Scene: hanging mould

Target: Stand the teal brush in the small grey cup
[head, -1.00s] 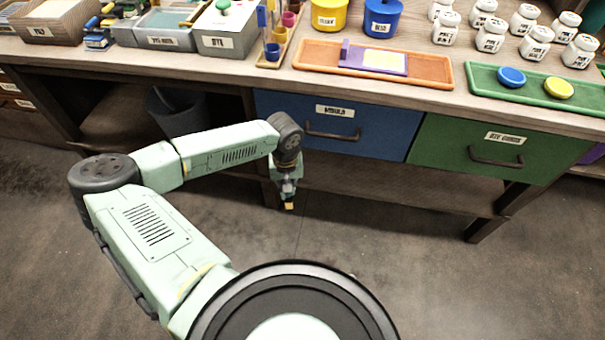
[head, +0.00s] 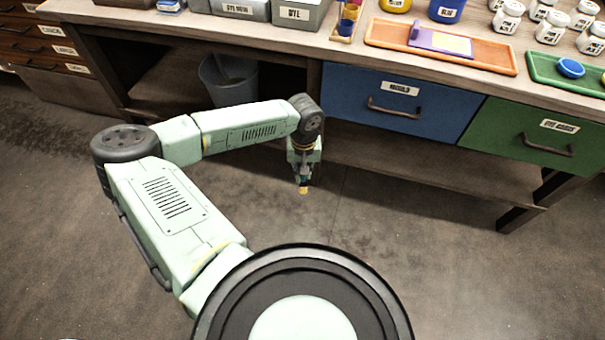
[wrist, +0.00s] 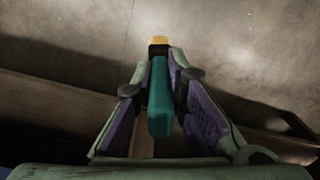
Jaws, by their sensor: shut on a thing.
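My gripper (wrist: 163,95) is shut on the teal brush (wrist: 160,105), gripping it between its purple-lined fingers. The brush has a teal handle, a dark collar and a yellow-orange tip pointing away from the wrist. In the head view my gripper (head: 303,172) hangs over the floor in front of the bench, with the brush's orange tip (head: 303,190) pointing down. I cannot make out the small grey cup in either view.
The bench top (head: 300,35) carries a small rack with coloured cups (head: 346,24), an orange tray (head: 480,59), a green tray (head: 565,82) and white jars. Blue (head: 385,100) and green (head: 520,130) drawers face me. A grey bin (head: 230,88) stands beneath. The floor in front is clear.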

